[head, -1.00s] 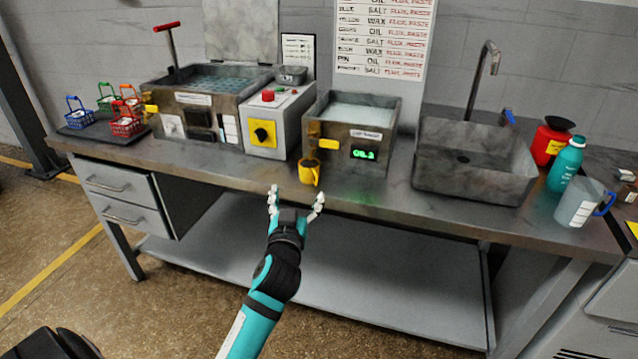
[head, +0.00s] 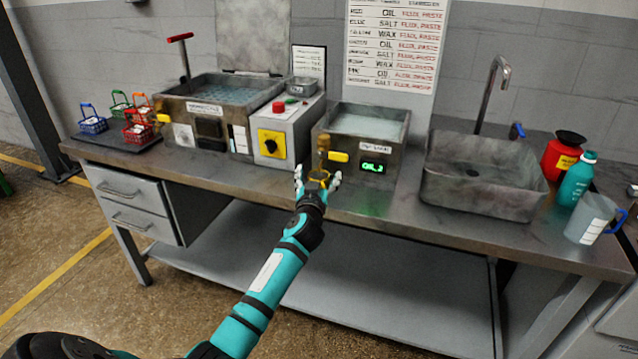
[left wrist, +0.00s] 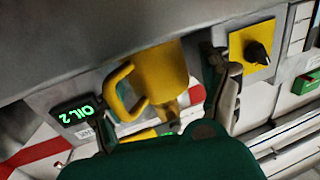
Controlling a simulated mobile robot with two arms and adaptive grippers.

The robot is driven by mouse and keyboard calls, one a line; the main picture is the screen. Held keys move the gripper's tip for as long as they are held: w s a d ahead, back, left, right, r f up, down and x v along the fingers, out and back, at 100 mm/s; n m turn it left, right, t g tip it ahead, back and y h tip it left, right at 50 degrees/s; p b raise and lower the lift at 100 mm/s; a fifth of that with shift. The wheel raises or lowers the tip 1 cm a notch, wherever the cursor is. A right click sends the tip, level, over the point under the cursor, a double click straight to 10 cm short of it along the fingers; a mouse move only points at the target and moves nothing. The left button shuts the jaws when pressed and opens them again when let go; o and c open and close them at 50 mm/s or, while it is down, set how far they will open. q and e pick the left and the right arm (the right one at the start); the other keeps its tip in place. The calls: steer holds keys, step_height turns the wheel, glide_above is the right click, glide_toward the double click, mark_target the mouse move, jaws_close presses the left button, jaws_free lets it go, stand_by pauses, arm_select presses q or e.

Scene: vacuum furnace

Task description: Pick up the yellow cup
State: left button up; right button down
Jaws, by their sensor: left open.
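The yellow cup (head: 319,175) stands on the bench in front of the right-hand bath and is mostly hidden behind my left gripper in the head view. In the left wrist view the cup (left wrist: 160,72) shows large, with its loop handle on the left side. My left gripper (head: 317,178) is open, its fingers spread to either side of the cup. In the left wrist view one dark finger is just right of the cup; the other is partly hidden. I cannot tell whether they touch it. My right gripper is not in view.
The right-hand bath (head: 395,157) with a green display stands close behind the cup. A sink (head: 480,190) is on the right. The bench front (head: 220,180) left of the gripper is clear.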

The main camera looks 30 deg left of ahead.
arm_select(q)
steer(key=shift+w+a, duration=0.2)
steer(key=shift+w, duration=0.15)
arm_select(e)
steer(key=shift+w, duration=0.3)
arm_select(q)
steer(key=shift+c, duration=0.2)
steer(key=c, duration=1.3)
steer(key=shift+r, duration=0.15)
jaws_close()
steer(key=shift+r, duration=0.2)
steer(key=b+v, duration=0.1)
steer(key=v, duration=1.7)
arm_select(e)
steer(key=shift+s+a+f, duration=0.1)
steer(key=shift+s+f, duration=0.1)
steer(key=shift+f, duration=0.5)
